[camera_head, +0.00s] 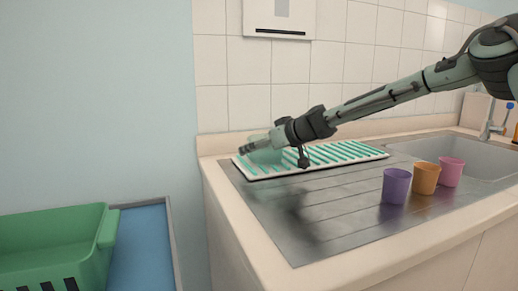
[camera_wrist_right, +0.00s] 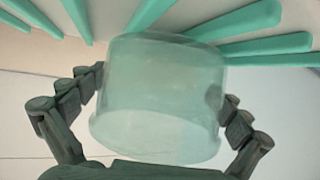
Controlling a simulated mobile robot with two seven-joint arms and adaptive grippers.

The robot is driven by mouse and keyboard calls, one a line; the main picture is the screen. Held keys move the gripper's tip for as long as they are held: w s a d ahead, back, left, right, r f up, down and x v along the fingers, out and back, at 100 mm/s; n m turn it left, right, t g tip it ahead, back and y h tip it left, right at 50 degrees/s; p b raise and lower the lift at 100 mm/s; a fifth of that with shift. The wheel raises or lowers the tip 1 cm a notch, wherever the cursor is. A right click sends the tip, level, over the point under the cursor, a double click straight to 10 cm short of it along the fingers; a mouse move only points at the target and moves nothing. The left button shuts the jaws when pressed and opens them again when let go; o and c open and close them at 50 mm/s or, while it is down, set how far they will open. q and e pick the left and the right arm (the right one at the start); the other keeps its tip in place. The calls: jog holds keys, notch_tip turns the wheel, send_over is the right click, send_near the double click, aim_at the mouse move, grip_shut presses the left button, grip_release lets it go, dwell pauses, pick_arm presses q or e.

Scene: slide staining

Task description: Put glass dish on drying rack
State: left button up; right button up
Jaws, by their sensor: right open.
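The glass dish (camera_head: 266,157) is pale green and see-through. In the head view it is at the left end of the drying rack (camera_head: 350,153), a white tray with green slats lying on the metal draining board. My right gripper (camera_head: 250,147) is over that end and partly covers the dish. In the right wrist view the dish (camera_wrist_right: 158,95) fills the middle, between the spread fingers of my right gripper (camera_wrist_right: 163,90). The fingertips are close to its sides; I cannot tell whether they touch. Green slats (camera_wrist_right: 262,45) show behind it. My left gripper is not in view.
Purple (camera_head: 396,186), orange (camera_head: 425,178) and pink (camera_head: 451,171) cups stand on the draining board, right of the rack. The sink (camera_head: 480,155) is behind them. A green crate (camera_head: 50,235) is at the lower left. The front of the draining board is clear.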

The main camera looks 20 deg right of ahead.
jog(key=shift+r, duration=0.1)
jog(key=shift+s+r, duration=0.2)
jog(key=shift+r, duration=0.05)
jog(key=p+v, duration=0.1)
jog(key=v, duration=0.9)
jog(key=shift+s+d+r, duration=0.1)
jog(key=shift+s+r, duration=0.05)
jog(key=shift+s, duration=0.05)
jog(key=shift+s+r, duration=0.1)
jog(key=shift+s, duration=0.2)
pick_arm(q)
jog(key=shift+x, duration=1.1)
pick_arm(e)
jog(key=shift+s+d, duration=0.1)
jog(key=shift+s, duration=0.05)
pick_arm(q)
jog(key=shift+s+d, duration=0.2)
